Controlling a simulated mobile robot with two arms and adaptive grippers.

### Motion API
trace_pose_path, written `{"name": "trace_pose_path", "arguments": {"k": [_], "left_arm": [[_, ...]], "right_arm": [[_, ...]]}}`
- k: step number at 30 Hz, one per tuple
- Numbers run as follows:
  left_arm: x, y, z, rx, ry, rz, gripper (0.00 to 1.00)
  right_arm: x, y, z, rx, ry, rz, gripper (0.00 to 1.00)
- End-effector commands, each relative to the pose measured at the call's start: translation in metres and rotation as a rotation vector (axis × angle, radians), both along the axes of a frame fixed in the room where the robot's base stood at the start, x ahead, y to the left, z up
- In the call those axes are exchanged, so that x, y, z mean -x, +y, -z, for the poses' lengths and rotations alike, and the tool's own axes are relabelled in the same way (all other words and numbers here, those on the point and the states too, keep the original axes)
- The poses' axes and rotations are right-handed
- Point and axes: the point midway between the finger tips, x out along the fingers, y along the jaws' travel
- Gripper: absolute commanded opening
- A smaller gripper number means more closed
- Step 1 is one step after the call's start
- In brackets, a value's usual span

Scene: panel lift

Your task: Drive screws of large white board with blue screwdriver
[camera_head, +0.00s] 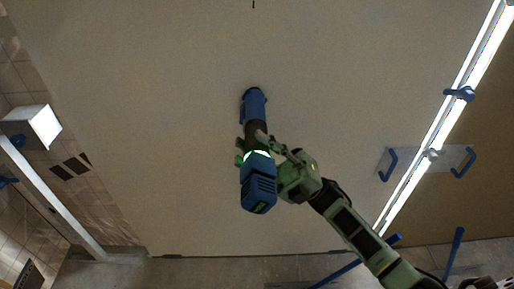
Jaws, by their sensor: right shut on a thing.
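The large white board (160,110) fills most of the head view and looks beige in this light. My right gripper (262,150) is shut on the blue screwdriver (259,184), around its dark middle section. The screwdriver's blue front end (254,105) points up the picture, over the board's middle; I cannot tell whether its tip touches the board. A green-lit band shows near its blue rear block. A small dark mark (253,4) sits on the board at the top edge; it is too small to identify. My left gripper is not in view.
A bright light strip (446,110) runs along the right, with a blue clamp-like part (460,94) on it. A clear plate with blue handles (390,164) crosses it. A white box (31,127) and tiled surface are at left. Blue rods (455,250) stand lower right.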

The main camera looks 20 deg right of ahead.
Motion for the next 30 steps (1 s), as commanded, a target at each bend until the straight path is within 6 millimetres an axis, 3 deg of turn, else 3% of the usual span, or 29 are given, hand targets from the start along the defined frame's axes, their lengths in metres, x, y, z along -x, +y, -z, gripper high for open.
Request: {"name": "trace_pose_path", "arguments": {"k": [14,30], "left_arm": [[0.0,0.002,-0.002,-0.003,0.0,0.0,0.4],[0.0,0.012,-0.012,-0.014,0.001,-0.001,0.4]], "right_arm": [[0.0,-0.002,-0.004,-0.005,-0.006,0.008,0.0],[0.028,0.007,-0.003,-0.004,-0.004,0.001,0.0]]}}
